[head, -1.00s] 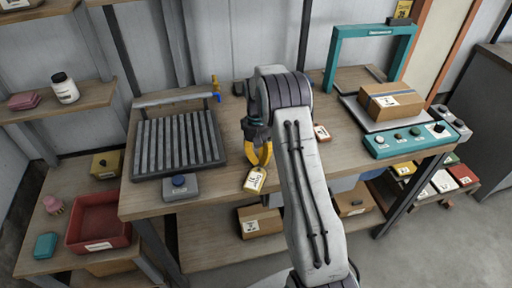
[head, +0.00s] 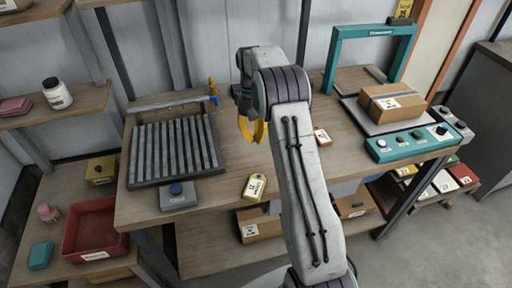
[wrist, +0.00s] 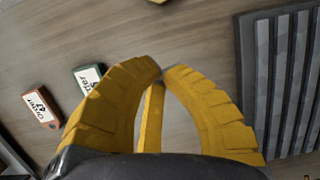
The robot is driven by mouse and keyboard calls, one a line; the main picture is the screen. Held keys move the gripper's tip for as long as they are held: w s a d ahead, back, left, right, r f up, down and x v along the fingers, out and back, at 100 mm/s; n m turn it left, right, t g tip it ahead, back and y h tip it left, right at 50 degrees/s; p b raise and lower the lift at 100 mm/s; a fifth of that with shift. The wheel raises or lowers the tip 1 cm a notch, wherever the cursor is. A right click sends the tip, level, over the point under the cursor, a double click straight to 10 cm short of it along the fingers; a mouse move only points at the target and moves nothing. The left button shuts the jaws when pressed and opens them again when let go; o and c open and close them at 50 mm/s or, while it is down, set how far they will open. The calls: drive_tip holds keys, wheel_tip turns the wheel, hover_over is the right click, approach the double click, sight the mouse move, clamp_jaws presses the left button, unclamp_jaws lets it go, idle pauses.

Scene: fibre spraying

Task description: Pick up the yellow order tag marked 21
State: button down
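The yellow order tag (head: 254,187) lies near the front edge of the workbench, its white label too small to read surely. Part of a pale tag (wrist: 158,1) shows at the top edge of the wrist view. My gripper (head: 254,139) has yellow fingers and is above the bench, behind the yellow tag and apart from it. In the wrist view its fingertips (wrist: 163,72) come together. A thin yellow strip shows between the fingers; I cannot tell what it is.
An orange tag (wrist: 42,107) and a green tag (wrist: 88,78) lie on the bench. A slatted rack (head: 175,150) stands at left. A cardboard box (head: 393,103) sits by the teal frame (head: 368,32) at right. A red tray (head: 95,228) is at lower left.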

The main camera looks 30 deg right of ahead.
drive_tip(key=shift+v, duration=1.1)
